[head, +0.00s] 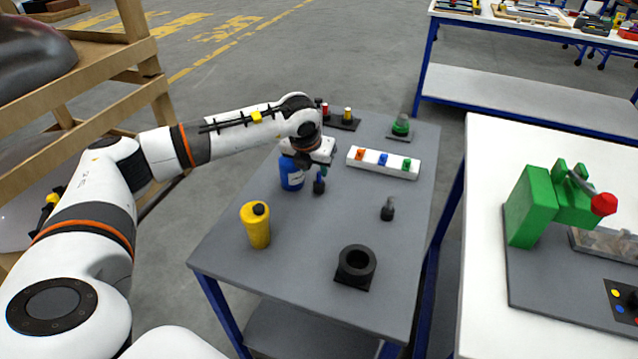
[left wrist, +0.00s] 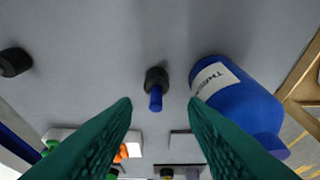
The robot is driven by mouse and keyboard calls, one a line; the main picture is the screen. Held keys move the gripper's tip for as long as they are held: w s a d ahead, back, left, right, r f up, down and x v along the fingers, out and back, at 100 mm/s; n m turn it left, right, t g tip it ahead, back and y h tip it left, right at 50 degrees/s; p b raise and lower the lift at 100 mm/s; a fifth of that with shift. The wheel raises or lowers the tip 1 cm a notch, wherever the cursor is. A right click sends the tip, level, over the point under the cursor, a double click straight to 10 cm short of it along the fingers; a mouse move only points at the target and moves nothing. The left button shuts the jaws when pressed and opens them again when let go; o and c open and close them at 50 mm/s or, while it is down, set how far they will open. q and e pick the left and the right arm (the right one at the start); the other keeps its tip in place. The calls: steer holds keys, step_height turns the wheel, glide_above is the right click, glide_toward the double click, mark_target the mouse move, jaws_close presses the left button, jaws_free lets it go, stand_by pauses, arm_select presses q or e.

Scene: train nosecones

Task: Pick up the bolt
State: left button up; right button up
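A small bolt-like piece (head: 319,183) with a dark head stands on the grey table (head: 300,280). In the left wrist view it is a black piece with a blue shaft (left wrist: 156,88), lying in line with the gap between my fingers. My left gripper (head: 318,168) is over the table just behind this piece. In the left wrist view its green fingers (left wrist: 160,108) are spread apart with nothing held. A second dark bolt-like piece (head: 387,210) stands farther right. My right gripper is not in view.
A blue bottle (head: 291,176) stands close left of my left gripper. A yellow bottle (head: 257,228) and a black ring block (head: 355,267) are nearer the front. A white rack (head: 383,162) with coloured pieces lies behind. The table's right middle is mostly clear.

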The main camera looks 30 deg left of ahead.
mark_target(318, 176)
arm_select(q)
steer(key=p+x, duration=0.1)
steer(key=x, duration=0.4)
steer(key=shift+w+d+f, duration=0.1)
steer(key=shift+w+f, duration=0.05)
steer(key=shift+f, duration=0.05)
steer(key=c, duration=0.8)
steer(key=shift+r, duration=0.1)
steer(key=shift+c, duration=0.2)
steer(key=shift+r+b, duration=0.3)
steer(key=shift+r, duration=0.1)
steer(key=shift+s+d+r, duration=0.1)
steer(key=shift+s, duration=0.15)
steer(key=s, duration=0.1)
steer(key=s+b, duration=0.1)
steer(key=s, duration=0.1)
steer(key=shift+s+d, duration=0.35)
steer(key=shift+d, duration=0.05)
step_height(318, 176, up, 14)
steer(key=shift+w+b, duration=0.15)
steer(key=shift+b, duration=0.15)
